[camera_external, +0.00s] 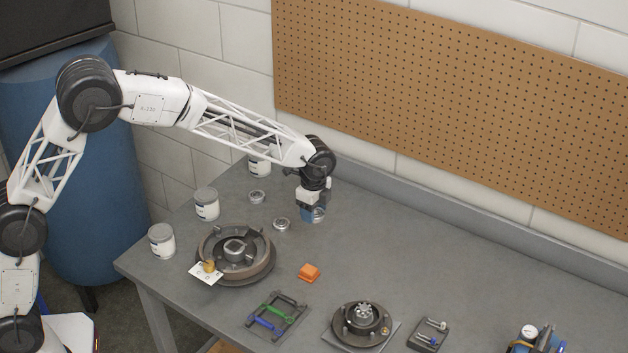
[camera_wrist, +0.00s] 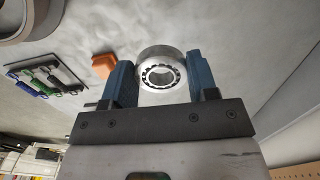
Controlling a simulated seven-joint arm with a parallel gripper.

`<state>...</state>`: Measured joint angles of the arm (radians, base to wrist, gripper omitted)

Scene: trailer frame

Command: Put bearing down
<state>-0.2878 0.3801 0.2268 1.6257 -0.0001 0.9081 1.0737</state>
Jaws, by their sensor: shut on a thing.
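My gripper (camera_external: 314,214) is toward the back of the grey table (camera_external: 440,290) in the external view, pointing down with its blue fingertips low over the tabletop. In the wrist view, my gripper (camera_wrist: 163,80) is shut on a silver ring-shaped bearing (camera_wrist: 146,56). The bearing sits between the two blue fingers, with its open centre and inner race showing. In the external view the fingers mostly hide it. I cannot tell whether it touches the table.
Two small silver round parts (camera_external: 281,224) lie left of my gripper. Several white jars (camera_external: 207,205), a drum-like brake part (camera_external: 236,257), an orange block (camera_external: 309,272), a tray with springs (camera_external: 273,317) and a hub (camera_external: 361,325) stand around. The table right of my gripper is clear.

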